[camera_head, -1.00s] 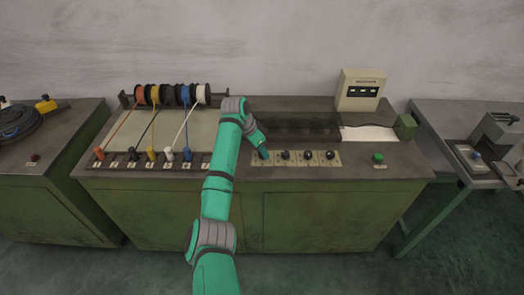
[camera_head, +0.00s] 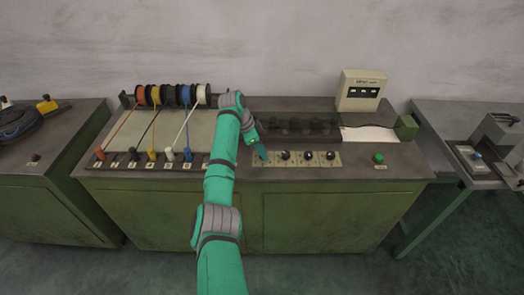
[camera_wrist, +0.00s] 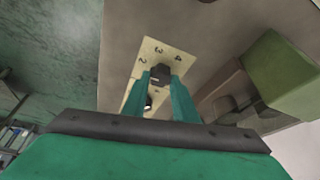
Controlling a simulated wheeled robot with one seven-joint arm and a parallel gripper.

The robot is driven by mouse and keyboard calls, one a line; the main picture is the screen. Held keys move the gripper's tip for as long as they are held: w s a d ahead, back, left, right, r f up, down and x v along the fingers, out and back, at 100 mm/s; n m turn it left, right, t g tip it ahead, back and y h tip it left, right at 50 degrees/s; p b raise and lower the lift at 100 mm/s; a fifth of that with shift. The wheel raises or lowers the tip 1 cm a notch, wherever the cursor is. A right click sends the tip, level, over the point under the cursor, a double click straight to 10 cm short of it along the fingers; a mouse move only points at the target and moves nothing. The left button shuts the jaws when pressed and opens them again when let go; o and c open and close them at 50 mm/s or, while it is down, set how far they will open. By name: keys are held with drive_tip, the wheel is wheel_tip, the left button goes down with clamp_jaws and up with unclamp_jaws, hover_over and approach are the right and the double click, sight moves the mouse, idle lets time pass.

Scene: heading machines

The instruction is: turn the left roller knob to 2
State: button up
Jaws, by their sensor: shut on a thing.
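A pale dial plate (camera_head: 297,159) runs along the front of the green machine's top and carries a row of dark knobs. The left roller knob is hidden behind my gripper (camera_head: 263,155) at the plate's left end in the head view. In the wrist view, the dark left roller knob (camera_wrist: 160,73) sits between the two teal fingertips of my gripper (camera_wrist: 161,80), which is shut on it. The numbers 2, 3 and 4 show on the plate (camera_wrist: 162,50) around the knob. I cannot tell where its pointer stands.
More dark knobs (camera_head: 308,155) stand close to the right of my gripper. The dark roller bed (camera_head: 295,126) lies behind the plate. A green button (camera_head: 378,157) is further right. Wire spools (camera_head: 172,95) and several coloured knobs (camera_head: 152,154) are to the left.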

drive_tip(key=o, duration=1)
drive_tip(key=shift+o, duration=0.2)
drive_tip(key=v, duration=1)
drive_tip(key=shift+a+r, duration=0.2)
drive_tip(key=shift+r, duration=0.1)
drive_tip(key=shift+s, duration=0.1)
